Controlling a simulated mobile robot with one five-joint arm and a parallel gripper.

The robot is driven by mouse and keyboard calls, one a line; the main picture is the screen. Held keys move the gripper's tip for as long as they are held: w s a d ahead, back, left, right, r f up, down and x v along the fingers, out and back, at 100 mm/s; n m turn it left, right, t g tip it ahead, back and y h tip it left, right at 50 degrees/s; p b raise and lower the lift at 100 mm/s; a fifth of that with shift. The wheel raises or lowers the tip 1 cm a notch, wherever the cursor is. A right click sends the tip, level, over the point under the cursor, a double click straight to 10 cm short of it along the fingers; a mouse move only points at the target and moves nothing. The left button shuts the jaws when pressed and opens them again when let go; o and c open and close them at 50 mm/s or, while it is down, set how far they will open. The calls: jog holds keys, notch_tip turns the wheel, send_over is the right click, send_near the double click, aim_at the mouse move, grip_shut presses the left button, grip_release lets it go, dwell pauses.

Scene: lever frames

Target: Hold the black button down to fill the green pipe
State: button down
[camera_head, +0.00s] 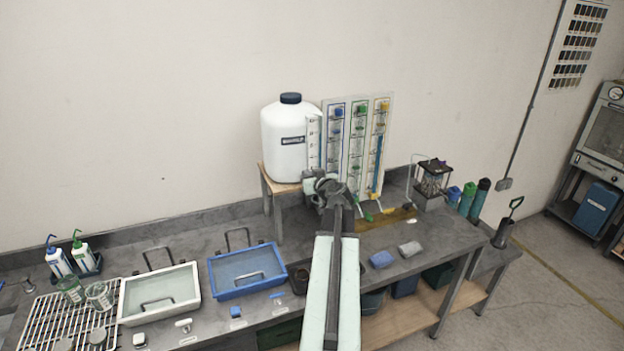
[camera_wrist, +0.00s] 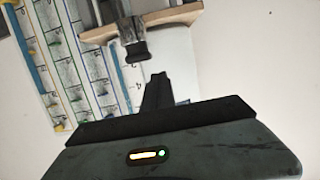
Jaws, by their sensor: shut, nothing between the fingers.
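The yellow-marked pipe (camera_head: 378,155) shows a blue column. A white tank (camera_head: 283,140) stands on a wooden shelf left of the panel. In the wrist view, which is turned over, a black button (camera_wrist: 136,51) sits on a grey fitting by the shelf. My gripper (camera_wrist: 158,77) is shut and empty, its tip close to the button with a small visible gap. In the head view my gripper (camera_head: 330,190) hides the button.
A white tray (camera_head: 125,300) and a blue tray (camera_head: 215,285) stand left on the bench. Blue and grey blocks (camera_head: 382,259) lie right of my arm. A lantern-like device (camera_head: 432,180) and bottles stand at the right end. The wall above is clear.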

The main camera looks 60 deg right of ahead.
jog(key=shift+s+d+f, duration=0.3)
jog(key=shift+s+f, duration=0.5)
jog(key=shift+s, duration=0.15)
jog(key=shift+s, duration=0.1)
